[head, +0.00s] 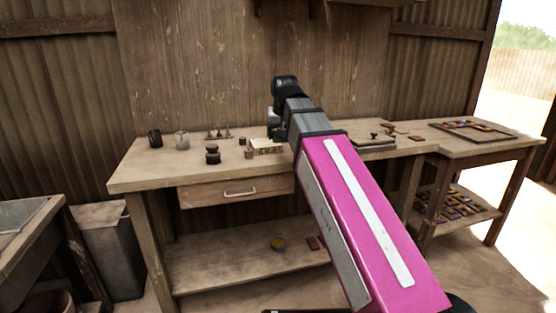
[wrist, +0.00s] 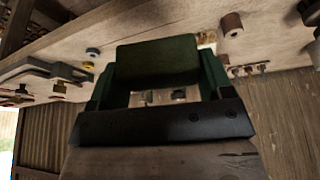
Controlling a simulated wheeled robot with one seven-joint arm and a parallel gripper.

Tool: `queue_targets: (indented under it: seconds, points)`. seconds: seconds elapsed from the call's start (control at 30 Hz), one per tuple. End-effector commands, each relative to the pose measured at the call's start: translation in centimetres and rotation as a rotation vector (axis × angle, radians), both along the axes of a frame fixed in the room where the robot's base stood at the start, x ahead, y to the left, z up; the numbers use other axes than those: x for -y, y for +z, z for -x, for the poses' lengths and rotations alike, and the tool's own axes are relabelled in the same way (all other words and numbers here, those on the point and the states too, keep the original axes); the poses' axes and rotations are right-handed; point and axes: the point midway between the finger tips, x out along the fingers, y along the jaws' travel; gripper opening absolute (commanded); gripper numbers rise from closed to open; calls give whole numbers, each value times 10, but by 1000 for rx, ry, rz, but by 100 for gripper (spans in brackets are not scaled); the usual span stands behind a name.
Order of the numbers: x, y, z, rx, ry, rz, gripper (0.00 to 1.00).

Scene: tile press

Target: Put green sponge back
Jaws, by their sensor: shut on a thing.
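The green sponge (wrist: 157,58) shows in the wrist view as a dark green block between the fingers of my gripper (wrist: 160,72). My gripper is shut on it. In the head view, my gripper (head: 273,123) is above the middle of the workbench (head: 140,178), close to a pale tray-like item (head: 268,147). My arm partly hides the gripper there, and the sponge is hard to make out. I cannot tell from these views whether the sponge touches anything below.
A black cup (head: 155,139), a grey cup (head: 183,140), stacked dark round pieces (head: 212,154) and small upright tools (head: 218,132) stand left of my gripper. A flat press-like item (head: 374,143) lies to the right. The bench's left front is clear. A side table (head: 480,148) holds a tile tray.

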Motion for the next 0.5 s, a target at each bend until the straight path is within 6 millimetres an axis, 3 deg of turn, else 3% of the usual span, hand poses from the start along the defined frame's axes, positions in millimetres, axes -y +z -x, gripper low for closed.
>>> queue_targets:
  seconds: [0.03,0.2,0.37,0.5]
  points:
    - [-17,3,5,1,36,0,51]
    - [-53,10,19,2,126,0,51]
    - [-70,13,26,3,169,-1,51]
    - [-69,8,19,1,177,0,51]
